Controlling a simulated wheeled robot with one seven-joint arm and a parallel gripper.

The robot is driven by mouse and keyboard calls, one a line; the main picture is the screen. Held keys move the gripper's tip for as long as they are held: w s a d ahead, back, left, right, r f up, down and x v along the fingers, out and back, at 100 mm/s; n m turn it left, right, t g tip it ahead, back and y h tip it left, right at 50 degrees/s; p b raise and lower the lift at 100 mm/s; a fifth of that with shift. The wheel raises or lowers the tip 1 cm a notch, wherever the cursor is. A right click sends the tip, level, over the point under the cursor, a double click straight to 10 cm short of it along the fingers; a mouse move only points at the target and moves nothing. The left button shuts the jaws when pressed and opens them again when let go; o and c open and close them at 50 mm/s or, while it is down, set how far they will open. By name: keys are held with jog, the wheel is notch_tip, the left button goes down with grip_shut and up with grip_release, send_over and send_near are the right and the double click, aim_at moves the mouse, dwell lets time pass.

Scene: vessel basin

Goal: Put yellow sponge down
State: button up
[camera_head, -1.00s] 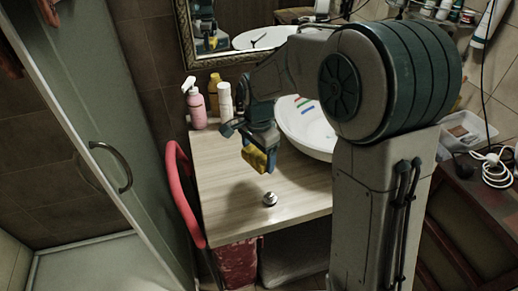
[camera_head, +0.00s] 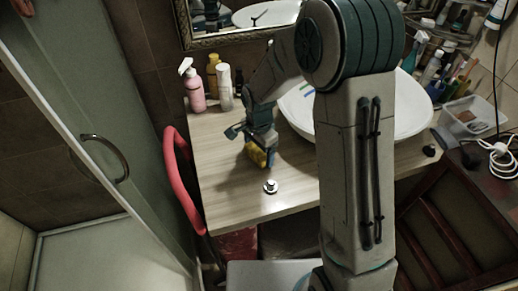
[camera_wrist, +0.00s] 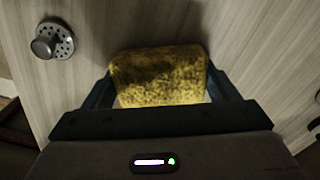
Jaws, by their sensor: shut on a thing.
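The yellow sponge (camera_head: 256,153) is between the fingers of my gripper (camera_head: 260,158), over the wooden counter (camera_head: 225,195) left of the basin. In the wrist view the sponge (camera_wrist: 158,77) fills the space between both fingers of my gripper (camera_wrist: 165,88), which is shut on it. The sponge is close to the counter top; I cannot tell whether it touches it. A small round metal drain piece (camera_head: 270,187) lies on the counter just in front of the sponge, and shows at upper left in the wrist view (camera_wrist: 52,42).
A pink spray bottle (camera_head: 194,88), a yellow bottle (camera_head: 213,72) and a white bottle (camera_head: 224,88) stand at the counter's back left. The white basin (camera_head: 410,105) is partly hidden by my arm. A red curved rail (camera_head: 178,180) borders the counter's left side. The front left counter is clear.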

aim_at(259, 150)
jog(key=shift+f, duration=0.1)
jog(key=shift+f, duration=0.1)
jog(key=o, duration=1)
jog(key=shift+c, duration=0.2)
notch_tip(259, 150, up, 12)
jog(key=shift+r+b, duration=0.2)
jog(key=shift+b, duration=0.15)
jog(key=s+d+r+n+t, duration=0.1)
jog(key=s+d+r+n, duration=0.2)
jog(key=s+d+n, duration=0.2)
jog(key=s+d+r+n+t, duration=0.2)
jog(key=s+d+n, duration=0.3)
jog(key=s+d, duration=0.4)
jog(key=shift+s+r, duration=0.4)
jog(key=shift+s, duration=2.25)
